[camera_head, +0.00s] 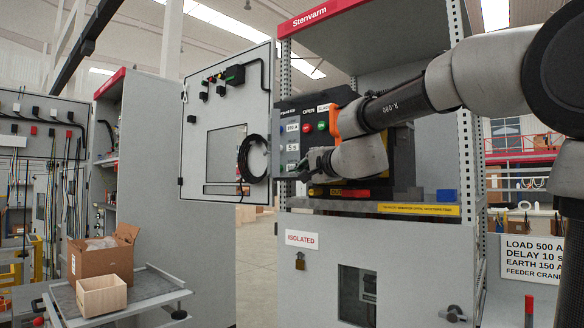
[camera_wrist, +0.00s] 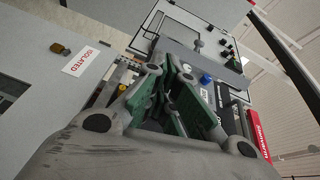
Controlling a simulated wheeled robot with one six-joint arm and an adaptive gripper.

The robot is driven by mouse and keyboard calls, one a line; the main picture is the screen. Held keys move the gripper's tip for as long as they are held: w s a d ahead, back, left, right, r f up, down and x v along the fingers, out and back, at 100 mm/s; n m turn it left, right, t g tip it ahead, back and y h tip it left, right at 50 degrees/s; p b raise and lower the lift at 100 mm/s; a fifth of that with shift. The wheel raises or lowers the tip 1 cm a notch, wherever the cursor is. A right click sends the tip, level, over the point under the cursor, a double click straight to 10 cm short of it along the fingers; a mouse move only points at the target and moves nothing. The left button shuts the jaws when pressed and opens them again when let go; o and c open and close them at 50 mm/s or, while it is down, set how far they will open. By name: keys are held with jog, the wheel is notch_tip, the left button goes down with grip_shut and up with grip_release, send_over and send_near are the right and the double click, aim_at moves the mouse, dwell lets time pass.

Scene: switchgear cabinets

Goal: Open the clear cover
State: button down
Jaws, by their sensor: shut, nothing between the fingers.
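The breaker unit (camera_head: 318,130) stands on the shelf of the open cabinet, with its labelled front face turned to the left. That face carries small displays, a green button and a red button. I cannot clearly make out the clear cover on it; my arm and gripper hide part of the face. My gripper (camera_head: 297,170) is at the lower part of this face, pointing left, shut and empty. In the wrist view the green-padded fingers (camera_wrist: 178,95) are together in front of the unit's front (camera_wrist: 222,98), where a blue knob shows. I cannot tell whether they touch it.
The cabinet door (camera_head: 228,128) stands open to the left, with a coiled black cable (camera_head: 252,158) on it. A cart (camera_head: 150,300) at lower left holds a cardboard box (camera_head: 105,255) and a wooden box (camera_head: 101,296). A padlock (camera_head: 300,262) hangs below the ISOLATED sign (camera_head: 304,239).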

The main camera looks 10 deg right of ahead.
jog(key=w+r+m+t+h, duration=0.1)
jog(key=w+m, duration=0.1)
jog(key=w, duration=0.8)
jog(key=shift+w+r+m+h, duration=0.2)
jog(key=shift+r+m+h, duration=0.1)
jog(key=shift+r, duration=0.1)
